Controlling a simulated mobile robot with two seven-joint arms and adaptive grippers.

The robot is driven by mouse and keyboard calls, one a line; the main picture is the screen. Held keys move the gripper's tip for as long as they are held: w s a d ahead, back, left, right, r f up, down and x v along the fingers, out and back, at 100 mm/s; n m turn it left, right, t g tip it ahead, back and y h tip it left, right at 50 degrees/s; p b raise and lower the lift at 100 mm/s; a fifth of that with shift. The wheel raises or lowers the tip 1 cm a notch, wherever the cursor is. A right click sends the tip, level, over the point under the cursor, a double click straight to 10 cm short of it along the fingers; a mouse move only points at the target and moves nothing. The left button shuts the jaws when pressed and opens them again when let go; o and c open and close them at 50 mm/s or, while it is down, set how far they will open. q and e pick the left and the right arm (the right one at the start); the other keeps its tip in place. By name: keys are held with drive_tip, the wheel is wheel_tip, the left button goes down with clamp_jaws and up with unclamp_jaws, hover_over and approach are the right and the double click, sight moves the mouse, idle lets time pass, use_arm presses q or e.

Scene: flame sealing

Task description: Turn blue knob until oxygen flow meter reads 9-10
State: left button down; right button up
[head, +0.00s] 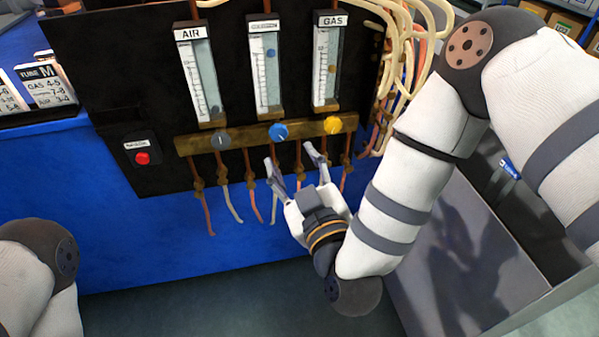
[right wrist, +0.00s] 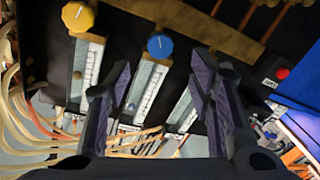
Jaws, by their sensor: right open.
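The blue knob (head: 278,132) sits on the brass bar below the middle flow meter. The oxygen flow meter (head: 264,75) is this middle tube; its label and scale are too small to read. A blue float (head: 271,53) shows in its upper part. My right gripper (head: 288,155) is open and empty, just below the blue knob, fingers pointing up towards the panel and apart from it. In the right wrist view the blue knob (right wrist: 159,45) appears between and beyond the fingertips (right wrist: 160,64). My left gripper is not in view; part of my left arm shows at lower left.
A grey knob (head: 221,141) under the AIR meter and a yellow knob (head: 332,125) under the GAS meter flank the blue knob. Thin hoses (head: 273,208) hang below the brass bar (head: 250,134). A red button (head: 142,158) is at left. Pale tubes (head: 408,40) bundle at right.

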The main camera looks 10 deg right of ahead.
drive_tip(key=s, duration=0.4)
drive_tip(key=shift+s+d, duration=0.25)
drive_tip(key=shift+d, duration=0.1)
drive_tip(key=s+d+f+m+g+p, duration=0.2)
drive_tip(key=s+d+f+g+p, duration=0.25)
drive_tip(key=s+f+g, duration=0.65)
use_arm(q)
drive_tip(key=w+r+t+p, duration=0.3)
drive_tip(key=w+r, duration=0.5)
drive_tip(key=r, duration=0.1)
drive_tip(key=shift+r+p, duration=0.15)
drive_tip(key=shift+p, duration=0.25)
use_arm(e)
drive_tip(key=s+d+f+m+g+h, duration=0.1)
drive_tip(key=s+d+g, duration=0.3)
drive_tip(key=s, duration=1)
drive_tip(key=s+d+f+m+g+h, duration=0.1)
drive_tip(key=s+d+g, duration=0.4)
drive_tip(key=s, duration=0.9)
drive_tip(key=d+f+m, duration=0.1)
drive_tip(key=m, duration=0.1)
drive_tip(key=shift+m, duration=0.3)
